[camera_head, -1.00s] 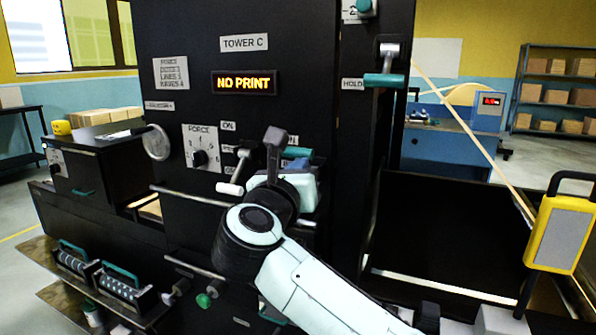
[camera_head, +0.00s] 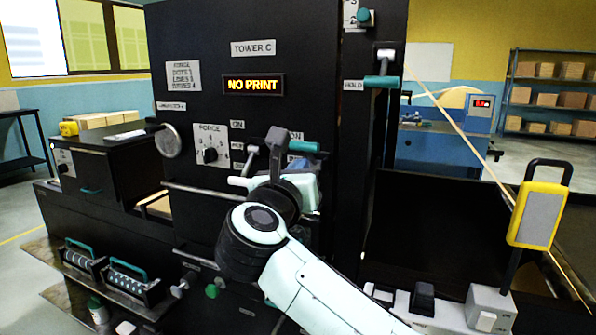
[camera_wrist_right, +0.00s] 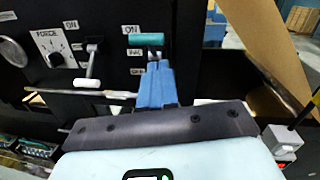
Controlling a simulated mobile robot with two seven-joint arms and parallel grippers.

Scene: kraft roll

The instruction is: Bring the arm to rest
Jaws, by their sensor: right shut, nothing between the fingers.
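My right arm (camera_head: 258,222) reaches up from the bottom of the head view toward the black machine panel (camera_head: 320,90). My right gripper (camera_wrist_right: 158,65) shows in the wrist view as blue fingers, shut and empty. Its fingertips are just below a teal lever handle (camera_wrist_right: 147,40) in that picture; I cannot tell whether they touch it. In the head view the wrist hides most of the gripper, and the teal handle (camera_head: 304,146) shows just above it. A white-tipped lever (camera_wrist_right: 89,83) hangs to the left of the fingers. My left gripper is not in view.
A lit display (camera_head: 253,84) reads NO PRINT. A force dial (camera_head: 210,155) is left of the arm. A teal HOLD lever (camera_head: 381,82) is upper right. A yellow-framed pendant (camera_head: 538,215) stands at the right. A pale strip crosses the dark open bay.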

